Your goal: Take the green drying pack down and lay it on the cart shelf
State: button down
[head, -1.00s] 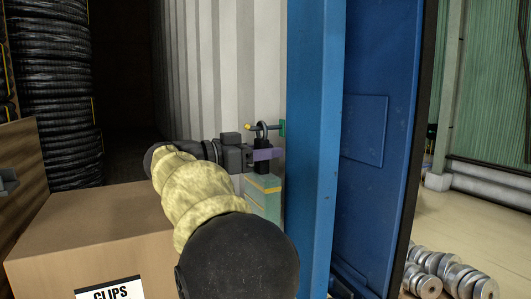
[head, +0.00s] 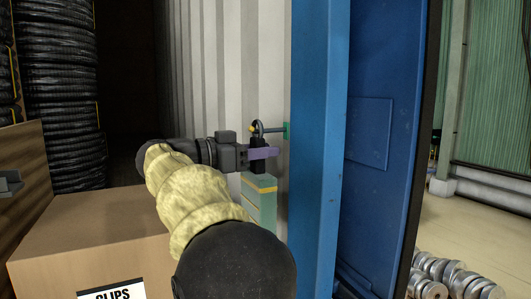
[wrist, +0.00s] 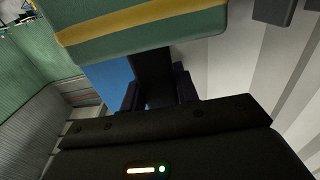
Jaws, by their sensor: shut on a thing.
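The green drying pack (head: 259,205), with a yellow band near its top, hangs below a black neck and hook (head: 257,132) beside the ribbed wall. The hook is at the yellow-tipped end of a green peg (head: 275,131); I cannot tell whether it still loops around it. My gripper (head: 262,153), with purple fingers, is shut on the black neck just above the pack. In the wrist view the pack (wrist: 140,30) fills the top, and the fingers are dark. The cart shelf is not recognisable in these frames.
A blue post (head: 318,150) and blue door panel (head: 385,120) stand close right of the pack. A cardboard box (head: 90,235) marked CLIPS is below my arm. Black hose coils (head: 60,100) are stacked at left. Metal rings (head: 455,275) lie on the floor at right.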

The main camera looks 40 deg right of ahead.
jog(key=shift+b+v, duration=0.4)
jog(key=shift+v, duration=0.85)
jog(key=shift+a, duration=0.15)
jog(key=v, duration=0.4)
jog(key=b+v, duration=0.1)
jog(key=v, duration=0.1)
jog(key=shift+r, duration=0.25)
jog(key=shift+w, duration=0.15)
dwell(0.6)
